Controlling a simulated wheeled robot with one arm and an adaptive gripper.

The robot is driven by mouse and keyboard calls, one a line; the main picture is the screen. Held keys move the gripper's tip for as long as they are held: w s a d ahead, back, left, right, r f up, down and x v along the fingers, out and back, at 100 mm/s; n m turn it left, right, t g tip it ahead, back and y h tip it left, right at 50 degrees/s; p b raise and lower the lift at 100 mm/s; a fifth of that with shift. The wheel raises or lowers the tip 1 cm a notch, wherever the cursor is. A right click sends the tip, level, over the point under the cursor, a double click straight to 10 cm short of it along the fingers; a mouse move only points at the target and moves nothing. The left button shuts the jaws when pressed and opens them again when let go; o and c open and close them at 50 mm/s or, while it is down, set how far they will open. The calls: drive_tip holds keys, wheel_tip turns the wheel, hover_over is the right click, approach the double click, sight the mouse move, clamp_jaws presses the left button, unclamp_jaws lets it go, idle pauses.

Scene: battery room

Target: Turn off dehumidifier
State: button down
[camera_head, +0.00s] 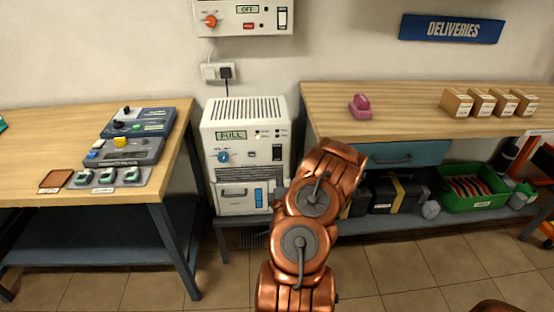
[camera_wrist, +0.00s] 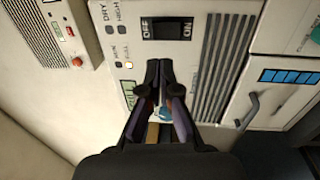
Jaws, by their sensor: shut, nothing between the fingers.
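The dehumidifier (camera_head: 247,145) is a white unit between the two benches, with a FULL display (camera_head: 231,135), a blue knob (camera_head: 224,156) and a lower drawer (camera_head: 236,197). Its black rocker switch (camera_head: 277,152) is on the right of the front. In the wrist view the switch (camera_wrist: 167,28) carries OFF at left and ON at right; which side is pressed I cannot tell. My gripper (camera_wrist: 160,68) is shut and empty, its fingertips just below the switch in the picture, with a visible gap. They partly cover the blue knob and display. In the head view my arm hides the fingers.
A wall unit (camera_head: 243,17) above has an OFF display, orange knob and its own switch. A plug and socket (camera_head: 220,72) sit below it. The left bench (camera_head: 30,150) holds control boxes; the right bench (camera_head: 400,115) holds cartons and a pink item.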

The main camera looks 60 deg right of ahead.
sight(277, 152)
drive_tip(key=b+x, duration=0.2)
drive_tip(key=b, duration=0.4)
drive_tip(key=shift+w+d+f, duration=0.1)
drive_tip(key=shift+w+f, duration=0.05)
drive_tip(key=shift+w, duration=0.1)
drive_tip(key=b, duration=0.4)
drive_tip(key=shift+w+d+b, duration=0.15)
drive_tip(key=shift+d+b, duration=0.1)
drive_tip(key=shift+b, duration=0.05)
drive_tip(key=shift+r+b+x, duration=0.15)
drive_tip(key=shift+b+x, duration=0.9)
drive_tip(key=shift+x, duration=0.6)
drive_tip(key=shift+r+b+x, duration=0.2)
drive_tip(key=shift+b+x, duration=0.85)
drive_tip(key=shift+x, duration=0.6)
